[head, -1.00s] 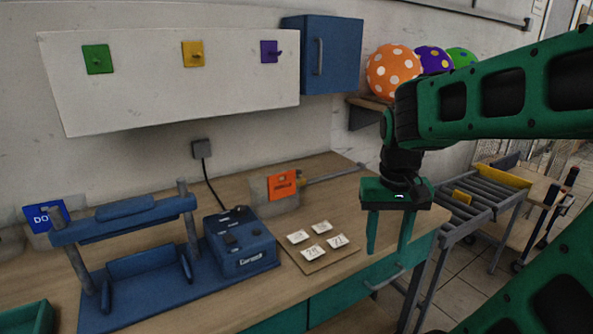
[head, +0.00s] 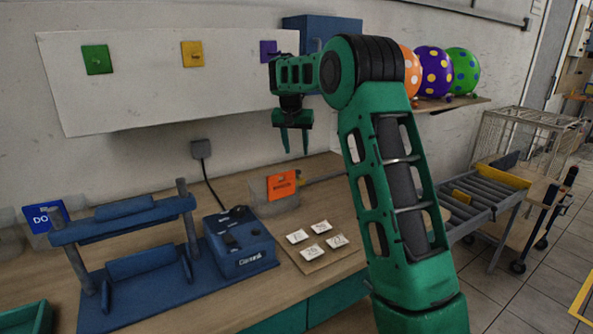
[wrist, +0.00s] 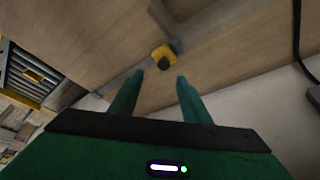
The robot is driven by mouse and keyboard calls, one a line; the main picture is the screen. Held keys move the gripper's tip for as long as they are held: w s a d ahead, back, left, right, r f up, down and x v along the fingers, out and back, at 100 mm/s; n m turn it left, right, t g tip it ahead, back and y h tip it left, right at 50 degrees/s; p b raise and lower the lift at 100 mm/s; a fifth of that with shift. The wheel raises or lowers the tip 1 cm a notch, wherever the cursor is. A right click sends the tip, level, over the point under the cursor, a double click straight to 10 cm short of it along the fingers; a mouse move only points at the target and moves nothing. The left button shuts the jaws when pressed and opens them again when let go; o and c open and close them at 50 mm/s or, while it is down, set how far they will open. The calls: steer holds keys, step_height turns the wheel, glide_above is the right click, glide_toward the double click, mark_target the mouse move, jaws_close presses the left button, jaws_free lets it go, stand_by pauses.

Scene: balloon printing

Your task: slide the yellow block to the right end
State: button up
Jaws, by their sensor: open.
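A small yellow block (wrist: 163,52) with a dark knob shows in the wrist view, just beyond my fingertips. It sits beside a clear box, at one end of a grey rod. In the head view the rod (head: 324,178) runs right from the box with the orange panel (head: 281,185) until my arm hides it. The block is hard to make out there. My gripper (head: 295,152) is open and empty, pointing down above the box and rod. In the wrist view the fingers (wrist: 160,76) are apart and not touching the block.
A blue press (head: 125,250), a blue control box (head: 240,245) and a board of white cards (head: 318,246) stand on the table. Another yellow piece lies on the roller conveyor (head: 480,192) at right. A blue cabinet and balloons (head: 433,72) are near my arm.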

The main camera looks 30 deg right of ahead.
mark_target(297, 171)
steer(key=x, duration=0.4)
steer(key=w+x, duration=0.1)
steer(key=x, duration=0.6)
steer(key=shift+w+f, duration=0.1)
steer(key=shift+w, duration=0.15)
jaws_close()
